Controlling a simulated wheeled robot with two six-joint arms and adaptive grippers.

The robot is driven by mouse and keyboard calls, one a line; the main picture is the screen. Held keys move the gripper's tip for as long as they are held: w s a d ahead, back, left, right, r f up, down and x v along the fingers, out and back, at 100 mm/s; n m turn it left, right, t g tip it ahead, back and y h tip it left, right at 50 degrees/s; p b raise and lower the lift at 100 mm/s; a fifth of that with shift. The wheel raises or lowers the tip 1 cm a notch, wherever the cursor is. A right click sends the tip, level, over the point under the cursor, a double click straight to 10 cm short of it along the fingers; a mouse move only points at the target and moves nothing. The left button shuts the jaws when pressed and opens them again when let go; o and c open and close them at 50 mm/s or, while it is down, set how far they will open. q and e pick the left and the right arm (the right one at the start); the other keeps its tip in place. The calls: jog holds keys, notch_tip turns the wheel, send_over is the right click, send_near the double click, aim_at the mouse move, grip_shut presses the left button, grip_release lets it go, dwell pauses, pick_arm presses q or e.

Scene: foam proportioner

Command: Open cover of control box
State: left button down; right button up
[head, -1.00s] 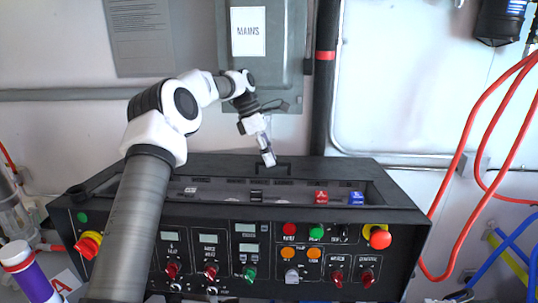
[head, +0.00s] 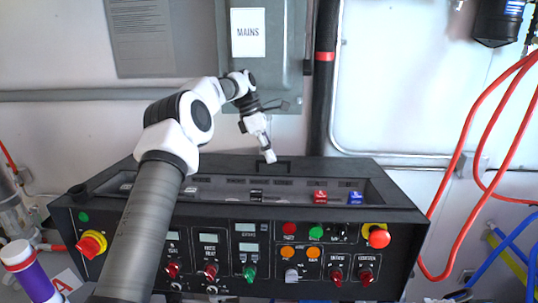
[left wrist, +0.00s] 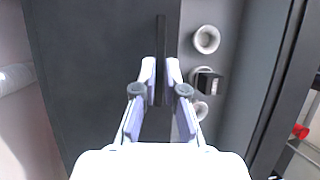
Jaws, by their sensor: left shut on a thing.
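The control box (head: 230,243) is a wide black console with knobs and buttons on its front. Its dark cover (left wrist: 90,80) fills the left and middle of the left wrist view. A raised black bar handle (left wrist: 161,50) stands on the cover. My left gripper (left wrist: 160,66) is shut on this handle, with one finger on each side. In the head view my left gripper (head: 270,158) reaches down at the back of the box top. A recess in front of it shows a black switch (head: 256,195), a red one (head: 320,196) and a blue one (head: 355,198). My right gripper is out of view.
A grey electrical cabinet labelled MAINS (head: 285,85) is on the wall behind the box. A black vertical pipe (head: 322,100) runs beside it. Red hoses (head: 470,150) hang at the right. A white and purple container (head: 28,270) stands at the front left.

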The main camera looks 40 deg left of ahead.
pick_arm(q)
jog(key=shift+f, duration=0.1)
jog(key=c, duration=1.2)
grip_release()
jog(key=shift+c, duration=0.2)
jog(key=shift+s, duration=0.1)
